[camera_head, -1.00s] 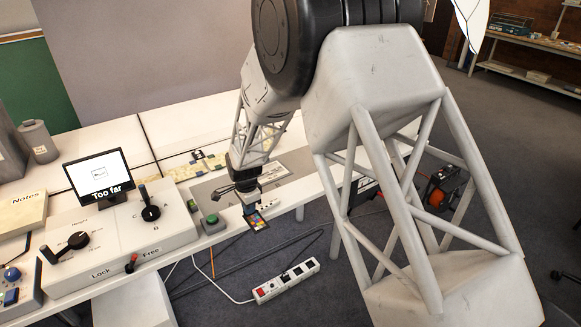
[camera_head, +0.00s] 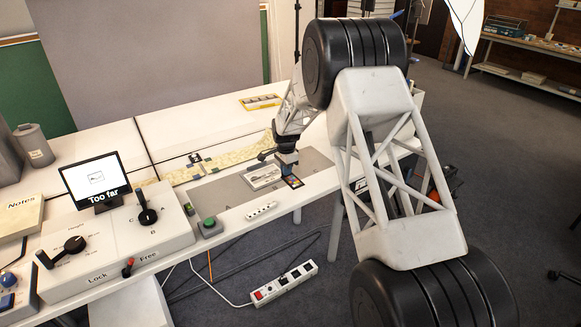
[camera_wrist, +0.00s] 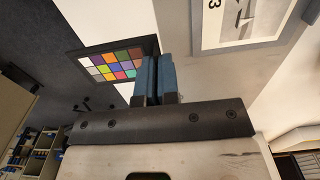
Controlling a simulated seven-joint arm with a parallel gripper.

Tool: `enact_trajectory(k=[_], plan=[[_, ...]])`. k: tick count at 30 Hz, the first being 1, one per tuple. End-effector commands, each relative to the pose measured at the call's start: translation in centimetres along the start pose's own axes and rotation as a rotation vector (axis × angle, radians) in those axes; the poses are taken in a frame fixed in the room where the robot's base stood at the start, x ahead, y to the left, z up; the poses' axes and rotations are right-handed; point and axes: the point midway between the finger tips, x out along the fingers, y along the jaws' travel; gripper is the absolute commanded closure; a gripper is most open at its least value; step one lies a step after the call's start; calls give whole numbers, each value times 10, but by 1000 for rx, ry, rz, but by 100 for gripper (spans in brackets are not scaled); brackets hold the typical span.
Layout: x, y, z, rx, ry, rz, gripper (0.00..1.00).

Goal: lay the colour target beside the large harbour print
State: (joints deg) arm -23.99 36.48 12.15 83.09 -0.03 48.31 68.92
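The colour target (camera_head: 292,182), a dark card with coloured squares, is at my gripper (camera_head: 287,163) over the front part of the table. In the wrist view the target (camera_wrist: 112,65) reaches the blue fingers of my gripper (camera_wrist: 158,75), which are close together at its edge. I cannot tell whether the target touches the surface below. The large harbour print (camera_head: 263,177), pale-bordered and grey, lies flat just left of the target. In the wrist view the print (camera_wrist: 245,25) is at upper right, apart from the target, with a grey strip between them.
A grey board (camera_head: 225,190) lies under the print. A white strip with dark spots (camera_head: 261,211) and a green button box (camera_head: 209,226) lie to the left. A screen (camera_head: 96,180) reads "Too far". A yellow-edged card (camera_head: 260,101) lies farther back.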

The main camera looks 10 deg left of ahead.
Motion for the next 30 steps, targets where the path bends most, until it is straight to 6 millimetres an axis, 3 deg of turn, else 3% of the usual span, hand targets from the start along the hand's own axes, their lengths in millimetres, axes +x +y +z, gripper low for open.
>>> enact_trajectory(k=[3, 7, 23, 30], plan=[[1, -4, -18, 2, 0, 0, 100], [1, -7, -28, 1, 0, 0, 100], [1, -10, -31, 1, 0, 0, 100], [3, -26, -38, 1, 0, -1, 100]])
